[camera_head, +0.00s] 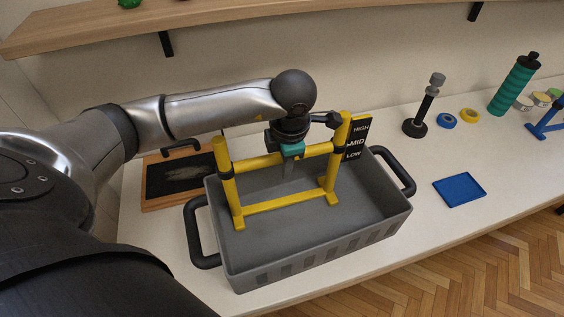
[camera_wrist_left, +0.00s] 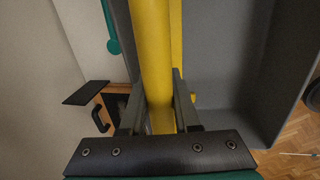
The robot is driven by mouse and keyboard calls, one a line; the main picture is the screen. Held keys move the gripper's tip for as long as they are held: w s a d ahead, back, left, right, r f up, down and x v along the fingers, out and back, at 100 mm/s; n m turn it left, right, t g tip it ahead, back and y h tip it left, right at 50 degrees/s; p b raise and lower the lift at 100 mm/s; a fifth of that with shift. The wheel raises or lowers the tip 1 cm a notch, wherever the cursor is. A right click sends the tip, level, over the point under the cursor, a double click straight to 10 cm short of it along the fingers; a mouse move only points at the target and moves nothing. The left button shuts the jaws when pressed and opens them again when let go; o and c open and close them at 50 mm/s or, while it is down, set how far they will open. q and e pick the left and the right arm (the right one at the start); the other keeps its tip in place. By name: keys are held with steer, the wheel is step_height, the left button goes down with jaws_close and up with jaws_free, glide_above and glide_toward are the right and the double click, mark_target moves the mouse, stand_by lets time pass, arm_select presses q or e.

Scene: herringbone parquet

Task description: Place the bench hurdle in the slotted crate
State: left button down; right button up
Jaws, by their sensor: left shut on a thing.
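The yellow bench hurdle (camera_head: 285,202) stands upright within the walls of the grey slotted crate (camera_head: 335,250). It has two posts, cross bars and a black HIGH/MID/LOW plate (camera_head: 358,139) on its right post. Its feet appear at or close to the crate floor; I cannot tell if they touch. My left gripper (camera_head: 291,163) reaches in from above and is shut on the upper cross bar. In the left wrist view the yellow bar (camera_wrist_left: 152,45) runs between both fingers (camera_wrist_left: 157,100), with the grey crate wall (camera_wrist_left: 262,60) to its right. My right gripper is not in view.
A wood-framed black board (camera_head: 150,187) lies behind the crate's left end. To the right are a blue tray (camera_head: 459,190), a black stand (camera_head: 421,115), blue (camera_head: 446,121) and yellow (camera_head: 469,115) rings and a green bottle (camera_head: 515,85). A shelf (camera_head: 200,25) hangs above.

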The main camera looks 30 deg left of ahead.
arm_select(q)
steer(key=shift+s+d, duration=0.1)
steer(key=shift+d, duration=0.05)
steer(key=c, duration=0.6)
jaws_free()
steer(key=shift+c, duration=0.2)
steer(key=shift+r, duration=0.1)
step_height(320, 180, up, 12)
steer(key=s+d, duration=0.1)
steer(key=shift+s+d, duration=0.25)
steer(key=shift+d, duration=0.1)
